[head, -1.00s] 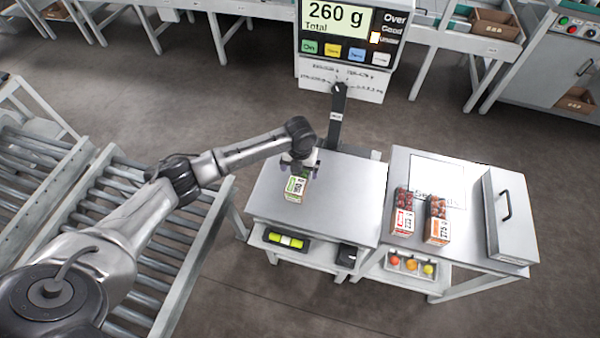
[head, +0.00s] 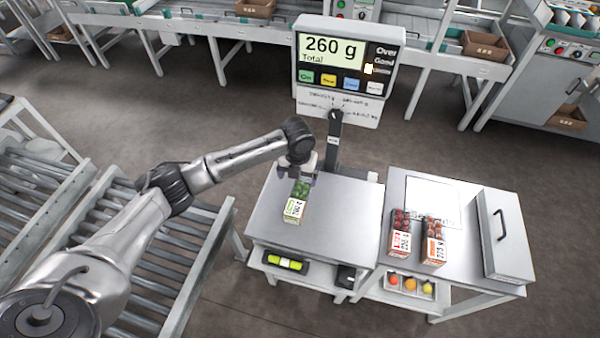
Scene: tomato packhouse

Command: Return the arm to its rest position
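My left gripper (head: 303,176) is over the back part of the scale's steel plate (head: 342,222). Its two fingertips stand apart, just behind and above a pack with green contents (head: 294,209). The pack lies on the plate with its white and green label towards me. The gripper hides part of the pack's far end, and I cannot tell the exact gap between them. The scale display (head: 334,54) reads 260 g Total. My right gripper is not in view.
A steel side table (head: 466,258) at right holds a red-labelled pack (head: 399,243), an orange-labelled pack (head: 433,249) and a lidded steel box (head: 503,235). A roller conveyor (head: 180,260) runs under my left arm. Lower shelves hold small items. Floor separates these from the back benches.

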